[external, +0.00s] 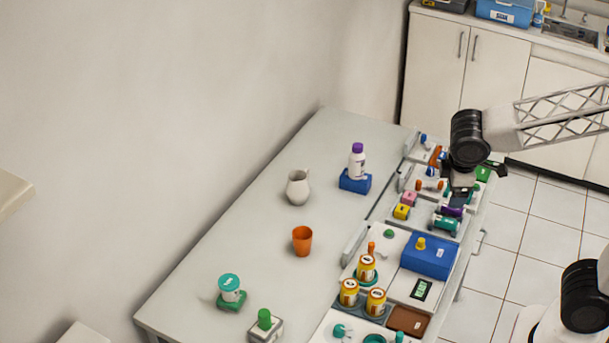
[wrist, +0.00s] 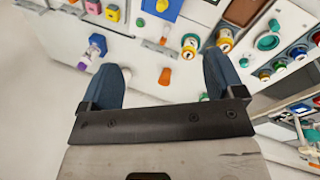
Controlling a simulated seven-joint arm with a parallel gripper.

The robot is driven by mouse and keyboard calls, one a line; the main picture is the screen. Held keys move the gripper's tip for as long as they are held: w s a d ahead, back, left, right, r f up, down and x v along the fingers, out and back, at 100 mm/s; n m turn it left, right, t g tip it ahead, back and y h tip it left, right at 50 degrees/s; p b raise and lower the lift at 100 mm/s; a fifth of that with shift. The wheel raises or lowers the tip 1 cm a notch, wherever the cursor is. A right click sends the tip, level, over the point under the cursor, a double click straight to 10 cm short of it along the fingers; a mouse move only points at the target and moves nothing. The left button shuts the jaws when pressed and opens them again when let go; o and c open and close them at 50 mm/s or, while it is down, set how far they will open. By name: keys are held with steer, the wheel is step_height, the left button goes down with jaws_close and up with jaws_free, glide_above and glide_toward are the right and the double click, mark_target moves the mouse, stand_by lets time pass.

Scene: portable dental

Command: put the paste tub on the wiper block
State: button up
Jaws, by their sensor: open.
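A white tub with a teal lid (external: 229,283), which looks like the paste tub, stands upright at the near left of the table. A flat green block (external: 232,303) shows under it, and the tub appears to rest on top. I take this block to be the wiper block, but no label is readable. My gripper (external: 460,190) is open and empty, far to the right of the tub, over the tray side in the external view. In the wrist view, the two blue fingers (wrist: 163,82) are spread apart with nothing held. I cannot make out the tub there.
A purple-capped bottle (external: 357,160) stands on a blue block (external: 355,181). A white pitcher (external: 298,188), an orange cup (external: 302,241) and a green-capped item (external: 264,320) stand on the table. Yellow jars (external: 349,292) and a blue box (external: 430,256) crowd the right side. The left middle is clear.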

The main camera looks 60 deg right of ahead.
steer(key=s+d+f+m+y, duration=0.1)
steer(key=s+m, duration=0.1)
steer(key=s, duration=0.4)
steer(key=s+d+f+m+t+y, duration=0.1)
steer(key=s+m, duration=0.2)
steer(key=s, duration=0.4)
steer(key=shift+s+y, duration=0.25)
steer(key=shift+y, duration=0.15)
stand_by(0.5)
